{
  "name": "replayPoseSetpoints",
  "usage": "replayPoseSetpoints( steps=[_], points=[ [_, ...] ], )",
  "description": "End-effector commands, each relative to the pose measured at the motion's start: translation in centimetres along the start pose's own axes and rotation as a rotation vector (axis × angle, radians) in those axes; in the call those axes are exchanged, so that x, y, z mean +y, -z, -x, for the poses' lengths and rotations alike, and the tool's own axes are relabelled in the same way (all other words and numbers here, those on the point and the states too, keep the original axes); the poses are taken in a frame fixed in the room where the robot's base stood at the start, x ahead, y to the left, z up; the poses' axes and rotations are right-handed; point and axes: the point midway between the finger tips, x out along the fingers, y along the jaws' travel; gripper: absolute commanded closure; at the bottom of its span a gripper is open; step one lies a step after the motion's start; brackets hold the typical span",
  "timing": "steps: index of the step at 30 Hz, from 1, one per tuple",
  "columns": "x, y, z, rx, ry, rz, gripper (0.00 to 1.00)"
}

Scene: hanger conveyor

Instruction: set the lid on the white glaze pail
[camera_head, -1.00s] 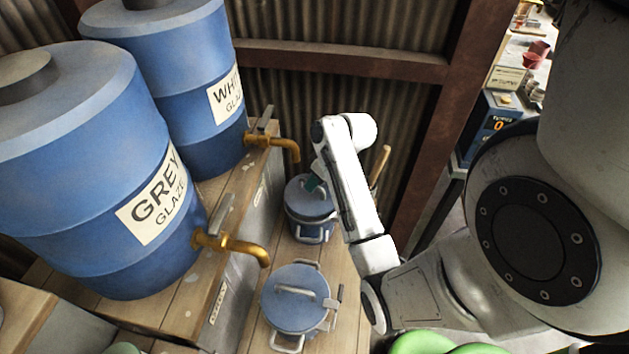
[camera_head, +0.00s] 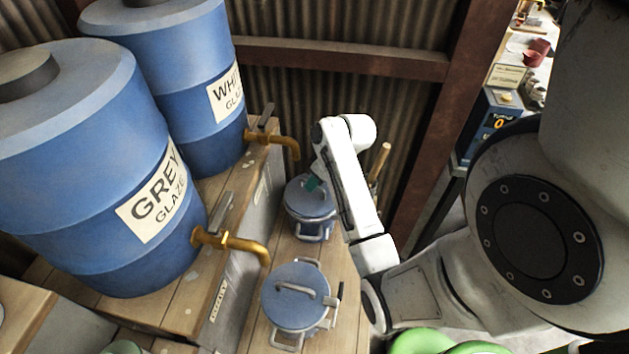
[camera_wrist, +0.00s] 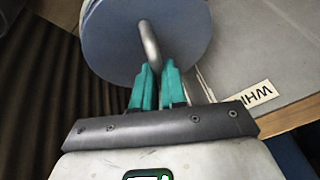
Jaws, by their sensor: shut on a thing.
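The white glaze pail (camera_head: 307,229) is a blue pail on the low wooden shelf, below the tap of the white glaze drum. A blue round lid (camera_head: 298,193) is at its top; I cannot tell whether it is fully seated. In the wrist view the lid (camera_wrist: 110,50) fills the top middle, with its grey bar handle (camera_wrist: 149,42). My gripper (camera_wrist: 156,72) has teal fingers shut on the near end of that handle. In the head view my gripper (camera_head: 312,184) is over the pail, partly hidden by my arm. The pail's rim is mostly hidden in the wrist view.
A second lidded blue pail (camera_head: 294,300) stands nearer, under the grey glaze tap (camera_head: 232,243). The white glaze tap (camera_head: 272,139) juts out close to the lid. A wooden stick (camera_head: 380,163) stands right of my arm. Corrugated wall (camera_head: 335,95) is behind.

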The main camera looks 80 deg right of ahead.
Motion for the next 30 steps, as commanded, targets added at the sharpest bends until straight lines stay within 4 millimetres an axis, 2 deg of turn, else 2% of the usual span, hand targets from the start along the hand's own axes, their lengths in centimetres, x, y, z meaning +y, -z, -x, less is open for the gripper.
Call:
replayPoseSetpoints(
  steps=[30],
  points=[
    [0.17, -0.32, -0.73, -0.001, 0.0, -0.001, 1.0]
  ],
)
